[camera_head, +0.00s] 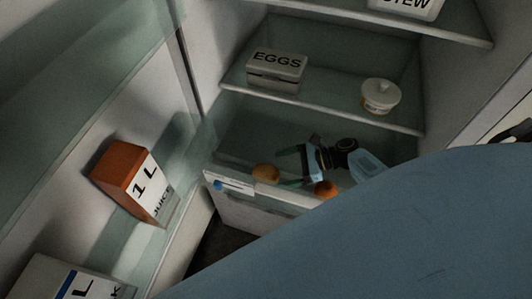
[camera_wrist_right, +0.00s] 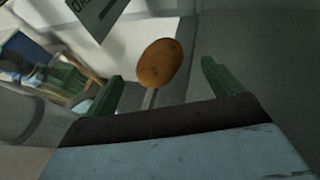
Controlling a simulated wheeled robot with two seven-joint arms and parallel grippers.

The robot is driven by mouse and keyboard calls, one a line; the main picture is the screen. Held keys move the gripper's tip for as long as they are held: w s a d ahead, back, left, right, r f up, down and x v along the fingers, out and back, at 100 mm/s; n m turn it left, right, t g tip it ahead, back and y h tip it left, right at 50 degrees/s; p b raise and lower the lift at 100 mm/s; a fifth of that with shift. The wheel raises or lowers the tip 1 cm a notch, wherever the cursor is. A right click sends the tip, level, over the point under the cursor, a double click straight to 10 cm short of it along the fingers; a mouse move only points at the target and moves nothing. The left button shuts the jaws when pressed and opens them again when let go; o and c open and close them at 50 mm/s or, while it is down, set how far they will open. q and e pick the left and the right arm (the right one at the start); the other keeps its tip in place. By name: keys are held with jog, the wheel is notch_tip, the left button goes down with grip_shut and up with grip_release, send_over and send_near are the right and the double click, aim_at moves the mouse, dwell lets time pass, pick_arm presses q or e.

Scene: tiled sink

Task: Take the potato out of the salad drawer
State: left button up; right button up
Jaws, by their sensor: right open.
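The salad drawer (camera_head: 230,186) is at the bottom of the fridge, with a white front. A brown potato (camera_head: 265,172) is in it, just behind the front wall near its left end. My right gripper (camera_head: 283,167) reaches into the drawer, to the right of the potato. In the right wrist view the potato (camera_wrist_right: 160,63) shows ahead, between the two green fingers of the open gripper (camera_wrist_right: 161,72). A gap shows on both sides, so it is not gripped. My left gripper is not in view.
An orange round item (camera_head: 326,188) lies in the drawer, right of the potato. The shelf above (camera_head: 330,106) holds an egg box (camera_head: 277,69) and a lidded white pot (camera_head: 381,97). A juice carton (camera_head: 130,180) stands in the door at left. A large blue shape hides the lower right.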

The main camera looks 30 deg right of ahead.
aim_at(276, 170)
jog(key=x, duration=0.5)
jog(key=shift+b, duration=0.3)
jog(key=shift+r, duration=0.1)
jog(key=c, duration=1.1)
